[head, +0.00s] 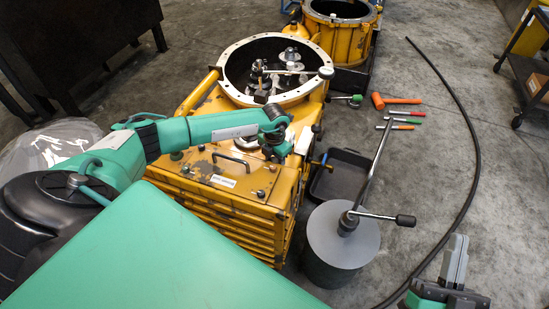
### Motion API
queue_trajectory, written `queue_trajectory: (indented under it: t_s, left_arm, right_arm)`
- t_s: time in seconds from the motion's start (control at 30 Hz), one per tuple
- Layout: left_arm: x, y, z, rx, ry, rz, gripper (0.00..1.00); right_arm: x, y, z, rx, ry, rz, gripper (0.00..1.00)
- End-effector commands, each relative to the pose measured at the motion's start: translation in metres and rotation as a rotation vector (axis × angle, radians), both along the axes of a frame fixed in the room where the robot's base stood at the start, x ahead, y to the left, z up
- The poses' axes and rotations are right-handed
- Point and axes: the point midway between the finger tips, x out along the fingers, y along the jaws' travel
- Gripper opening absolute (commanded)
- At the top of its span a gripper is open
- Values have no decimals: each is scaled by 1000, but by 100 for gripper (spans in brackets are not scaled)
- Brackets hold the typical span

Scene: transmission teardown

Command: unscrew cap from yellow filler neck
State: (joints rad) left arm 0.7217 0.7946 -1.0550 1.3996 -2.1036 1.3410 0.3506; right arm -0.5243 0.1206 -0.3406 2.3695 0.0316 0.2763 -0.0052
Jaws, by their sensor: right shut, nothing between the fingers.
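The yellow transmission housing (230,205) stands in the middle of the head view, with a pale round flange (231,52) around its open top. I cannot clearly make out the filler neck or its cap. A short yellow tube-like part (208,84) is at the flange's left side, but I cannot tell if it is the neck. My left arm reaches over the housing, and my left gripper (276,143) is small and partly hidden there; its jaws are unclear. My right gripper (455,262) is at the bottom right, shut and empty, over the floor, well apart from the housing.
A grey cylinder (340,240) stands right of the housing with a long-handled wrench (370,180) on it. Behind it is a black tray (345,172). An orange hammer (395,101) and several hand tools lie on the floor. A black hose (474,150) curves along the right.

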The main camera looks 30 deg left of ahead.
Motion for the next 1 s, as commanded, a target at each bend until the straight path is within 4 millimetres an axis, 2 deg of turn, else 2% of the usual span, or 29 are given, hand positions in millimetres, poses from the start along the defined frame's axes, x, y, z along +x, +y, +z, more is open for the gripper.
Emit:
queue_trajectory:
  t_s: [0.03, 0.1, 0.3, 0.6, 0.7, 1.0]
  left_arm:
    - [-1, 0, 5, 0, 3, 61, 14]
    - [-1, 0, 5, -1, 2, 147, 14]
    - [0, 0, 2, 0, 1, 312, 14]
    - [0, 0, 0, 0, 0, 328, 14]
    - [0, 0, 2, 0, 1, 362, 14]
    - [0, -1, 5, -1, 2, 698, 14]
  right_arm:
    - [0, 0, 11, 0, 0, 0, 0]
    - [0, 0, 17, 0, 0, 0, 0]
    - [0, 0, 26, 0, 0, 1, 0]
    - [0, 0, 25, -1, -1, 0, 0]
    - [0, 0, 30, -1, -1, 0, 0]
    - [0, 0, 58, -1, -1, 0, 0]
